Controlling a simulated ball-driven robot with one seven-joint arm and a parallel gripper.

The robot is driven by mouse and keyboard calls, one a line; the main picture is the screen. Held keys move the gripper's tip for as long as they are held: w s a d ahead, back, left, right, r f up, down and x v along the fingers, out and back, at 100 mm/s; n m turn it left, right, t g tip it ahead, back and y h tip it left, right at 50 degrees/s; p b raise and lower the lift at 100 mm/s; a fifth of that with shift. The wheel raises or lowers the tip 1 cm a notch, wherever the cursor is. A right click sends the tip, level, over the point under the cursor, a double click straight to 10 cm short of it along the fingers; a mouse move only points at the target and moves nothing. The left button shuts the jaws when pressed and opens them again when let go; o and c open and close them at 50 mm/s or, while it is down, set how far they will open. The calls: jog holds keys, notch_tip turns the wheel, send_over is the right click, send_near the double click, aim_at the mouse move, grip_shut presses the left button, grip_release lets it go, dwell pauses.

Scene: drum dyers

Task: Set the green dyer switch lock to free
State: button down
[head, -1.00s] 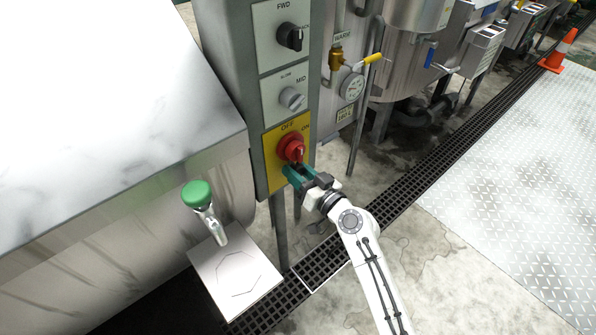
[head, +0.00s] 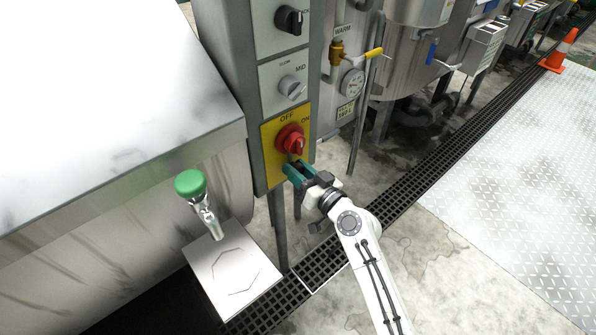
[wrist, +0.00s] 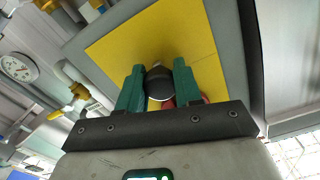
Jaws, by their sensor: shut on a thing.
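The red rotary switch (head: 290,138) sits on the yellow plate (head: 272,170) marked OFF and ON, low on the grey control box. Its handle points down and right. My gripper (head: 295,170) is just below the switch, in front of the plate. In the wrist view, the green fingers (wrist: 159,88) are closed on the two sides of a dark rounded piece (wrist: 158,84), which looks like the lock. Part of the red switch (wrist: 202,98) shows behind the fingers. The fingers hide much of the lock, and its setting cannot be read.
A black knob (head: 289,20) and a grey knob (head: 292,88) are above the switch. A green-topped lever (head: 190,184) stands on a pale plate to the left. Pipes, a gauge (head: 352,83) and a yellow-handled valve (head: 372,53) are right of the box.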

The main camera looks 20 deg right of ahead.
jog(key=c, duration=1.1)
grip_release()
jog(key=shift+s+f, duration=0.1)
jog(key=shift+f, duration=0.45)
jog(key=o, duration=0.3)
jog(key=shift+r, duration=0.2)
jog(key=shift+o, duration=0.2)
jog(key=b+v, duration=0.2)
jog(key=v, duration=0.8)
jog(key=shift+s, duration=0.35)
jog(key=shift+d, duration=0.1)
jog(key=s+a+f+n+g+h+p, duration=0.1)
jog(key=s+f+g+p, duration=0.1)
jog(key=s+f+g, duration=0.4)
jog(key=s+a+f+n+g+p, duration=0.15)
jog(key=s+g, duration=0.25)
jog(key=s, duration=0.4)
jog(key=s+d+m+g+h+p, duration=0.1)
jog(key=s+d+g+h, duration=0.1)
jog(key=s, duration=0.5)
jog(key=s+d+m+g+h+p, duration=0.1)
jog(key=s+d+m+g+h, duration=0.1)
jog(key=s+d+g, duration=0.2)
jog(key=s+d, duration=0.1)
jog(key=s, duration=0.2)
jog(key=shift+s+d+r+h, duration=0.3)
jog(key=shift+s+r+h, duration=0.05)
jog(key=shift+h, duration=0.05)
